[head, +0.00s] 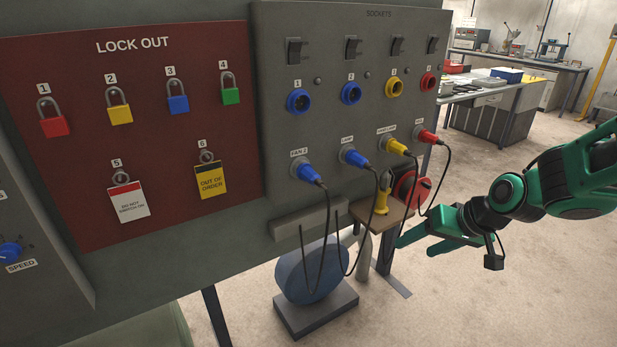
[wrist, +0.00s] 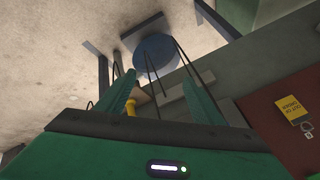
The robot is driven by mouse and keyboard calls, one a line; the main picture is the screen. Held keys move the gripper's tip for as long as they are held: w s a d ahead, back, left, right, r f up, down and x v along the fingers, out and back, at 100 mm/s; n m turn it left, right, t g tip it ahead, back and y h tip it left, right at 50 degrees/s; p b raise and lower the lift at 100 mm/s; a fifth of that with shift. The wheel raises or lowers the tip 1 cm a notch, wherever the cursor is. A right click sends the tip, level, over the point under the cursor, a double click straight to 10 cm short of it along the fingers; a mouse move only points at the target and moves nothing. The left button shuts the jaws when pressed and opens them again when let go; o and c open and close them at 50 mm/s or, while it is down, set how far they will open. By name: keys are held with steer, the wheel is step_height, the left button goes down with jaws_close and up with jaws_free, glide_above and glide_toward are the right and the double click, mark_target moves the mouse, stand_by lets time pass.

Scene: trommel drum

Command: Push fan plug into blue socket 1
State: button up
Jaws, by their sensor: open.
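The fan plug (head: 307,172) is blue and sits in the lower row of the grey sockets panel, at the far left under a label that seems to read FAN. A dark cable hangs from it. Blue socket 1 (head: 298,101) is a round blue ring above it, under the number 1, with nothing in it. My gripper (head: 414,243) is open and empty, low and to the right of the plugs, apart from them. In the wrist view its two green fingers (wrist: 162,90) stand apart, and neither the fan plug nor socket 1 can be made out there.
Another blue plug (head: 354,157), a yellow plug (head: 396,147) and a red plug (head: 427,136) sit to the right with hanging cables. A small wooden shelf (head: 400,214) holds yellow and red items near my gripper. A blue drum (head: 310,272) stands below. Open floor lies right.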

steer(key=w+a+t+y, duration=0.1)
steer(key=w+a+y, duration=0.3)
steer(key=a, duration=0.6)
steer(key=m+t+y, duration=0.3)
steer(key=m+t, duration=0.5)
steer(key=m, duration=0.1)
glide_toward(321, 185)
steer(key=s+a+x, duration=0.1)
steer(key=x, duration=0.5)
steer(key=shift+w+d+m+t+h, duration=0.3)
steer(key=shift+w+d+m+h, duration=0.15)
steer(key=shift+w+m, duration=0.35)
steer(key=shift+s+a, duration=0.1)
steer(key=shift+w+a, duration=0.25)
steer(key=shift+a, duration=0.05)
steer(key=shift+x, duration=4)
